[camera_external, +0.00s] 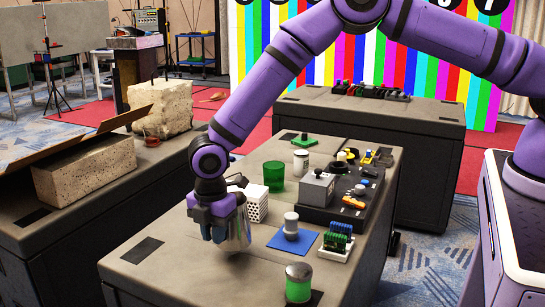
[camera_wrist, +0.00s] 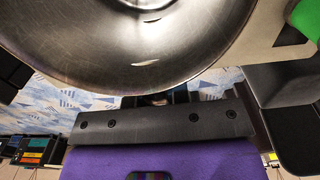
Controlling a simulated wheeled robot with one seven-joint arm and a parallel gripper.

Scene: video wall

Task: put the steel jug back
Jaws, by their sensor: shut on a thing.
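The steel jug (camera_wrist: 140,45) fills the top of the wrist view as a large, shiny, rounded metal surface, very close to the camera. In the external view my gripper (camera_external: 226,222) points down over the near left part of the grey table and is shut on the jug. The jug's grey side (camera_external: 240,232) shows only partly there, mostly hidden by the gripper. Its underside seems at or just above the tabletop; I cannot tell which.
A white perforated box (camera_external: 256,205) stands right behind my gripper. To the right are a blue mat (camera_external: 274,240) bearing a pale cylinder and a green jar (camera_external: 298,290) with a metal lid. A dark patch (camera_external: 142,250) lies on clear tabletop (camera_external: 185,265) at left.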

